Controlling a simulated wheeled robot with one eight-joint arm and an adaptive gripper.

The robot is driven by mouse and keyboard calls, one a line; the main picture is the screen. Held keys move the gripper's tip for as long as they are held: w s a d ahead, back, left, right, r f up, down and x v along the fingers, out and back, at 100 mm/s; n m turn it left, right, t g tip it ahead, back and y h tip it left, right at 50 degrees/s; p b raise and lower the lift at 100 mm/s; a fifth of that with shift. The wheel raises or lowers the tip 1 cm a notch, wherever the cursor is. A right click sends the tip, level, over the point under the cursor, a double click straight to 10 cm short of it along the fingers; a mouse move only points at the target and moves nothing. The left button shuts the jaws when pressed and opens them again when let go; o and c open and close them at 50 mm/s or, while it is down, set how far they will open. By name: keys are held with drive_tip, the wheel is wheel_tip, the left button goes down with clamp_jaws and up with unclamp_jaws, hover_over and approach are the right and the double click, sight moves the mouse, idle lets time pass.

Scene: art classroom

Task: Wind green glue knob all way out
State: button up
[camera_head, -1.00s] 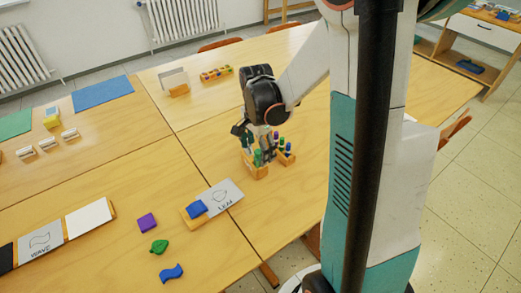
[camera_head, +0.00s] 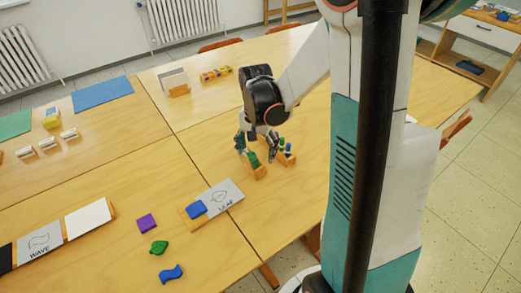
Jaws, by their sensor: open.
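My gripper (camera_head: 257,150) is open and points down over the wooden holders at the middle of the table. A green glue stick (camera_head: 254,159) stands upright in the near wooden holder (camera_head: 259,173), just below and between my fingers. Its knob is too small to make out, and my gripper hides part of the stick. I cannot tell whether the fingers touch it. A second wooden holder (camera_head: 289,160) to the right bears several small blue, green and purple sticks (camera_head: 283,143).
A LEAF card (camera_head: 222,196) with a blue block (camera_head: 197,208) lies nearer. Purple (camera_head: 147,223), green (camera_head: 159,247) and blue (camera_head: 171,273) shapes lie at the front left. A wooden rack with coloured pieces (camera_head: 216,74) stands behind. Table right of the holders is clear.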

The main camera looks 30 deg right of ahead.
drive_tip(key=shift+a, duration=0.8)
drive_tip(key=c, duration=1.5)
drive_tip(key=shift+o, duration=0.2)
drive_tip(key=o, duration=1.5)
drive_tip(key=shift+c, duration=0.2)
drive_tip(key=shift+r, duration=0.1)
drive_tip(key=shift+r+p, duration=2.2)
drive_tip(key=shift+r, duration=0.75)
